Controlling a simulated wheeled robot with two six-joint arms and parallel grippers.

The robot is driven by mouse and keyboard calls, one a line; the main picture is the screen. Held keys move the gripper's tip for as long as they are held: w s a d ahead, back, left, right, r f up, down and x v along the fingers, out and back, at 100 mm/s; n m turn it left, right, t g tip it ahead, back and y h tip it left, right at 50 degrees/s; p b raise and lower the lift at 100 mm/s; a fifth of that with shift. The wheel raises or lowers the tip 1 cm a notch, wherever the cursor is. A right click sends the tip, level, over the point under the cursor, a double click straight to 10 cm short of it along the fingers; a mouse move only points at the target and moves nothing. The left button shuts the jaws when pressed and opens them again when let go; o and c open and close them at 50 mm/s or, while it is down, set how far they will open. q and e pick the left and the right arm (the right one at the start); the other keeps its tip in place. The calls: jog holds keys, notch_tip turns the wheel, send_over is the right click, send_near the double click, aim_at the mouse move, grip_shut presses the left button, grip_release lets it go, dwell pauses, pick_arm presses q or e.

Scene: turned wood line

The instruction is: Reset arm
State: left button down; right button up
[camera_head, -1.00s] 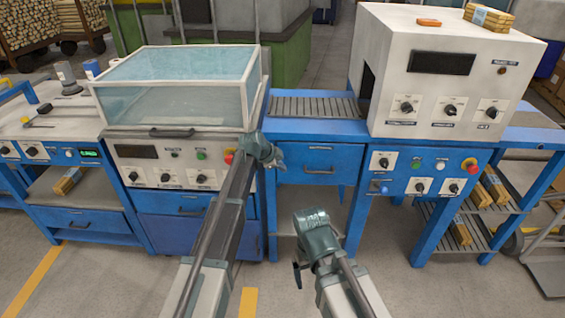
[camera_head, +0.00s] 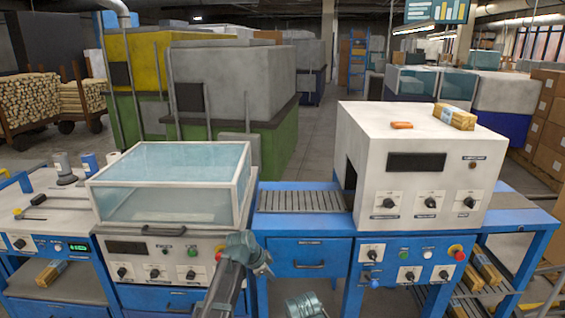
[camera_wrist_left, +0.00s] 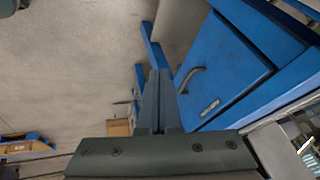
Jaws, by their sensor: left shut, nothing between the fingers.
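My left gripper (camera_head: 262,268) is in front of the workbench, just right of the glass-lidded machine (camera_head: 170,190) and left of the blue drawer (camera_head: 308,258). In the left wrist view its fingers (camera_wrist_left: 159,85) are together with nothing between them, and the blue drawer front (camera_wrist_left: 222,68) with its handle lies beyond them to the right.
A white machine (camera_head: 415,165) stands on the blue bench at the right, with a roller conveyor (camera_head: 303,200) leading into its opening. A wood bundle (camera_head: 455,116) and an orange block (camera_head: 401,125) lie on top. Open floor (camera_wrist_left: 70,70) shows in the left wrist view.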

pick_arm(q)
jog(key=s+r+n+g+y+p, duration=0.1)
jog(key=s+n, duration=0.2)
jog(key=s, duration=0.6)
jog(key=s+r+n+g+y+p, duration=0.1)
jog(key=s+n, duration=0.3)
jog(key=s, duration=0.6)
jog(key=s+a+r+n+g+y+p, duration=0.1)
jog(key=s+r+n+g+y+p, duration=0.1)
jog(key=s, duration=0.8)
jog(key=shift+s+n+y+p, duration=0.15)
jog(key=shift+n+y+p, duration=0.45)
jog(key=shift+n+p, duration=0.2)
jog(key=c, duration=1.6)
grip_release()
jog(key=shift+r, duration=0.1)
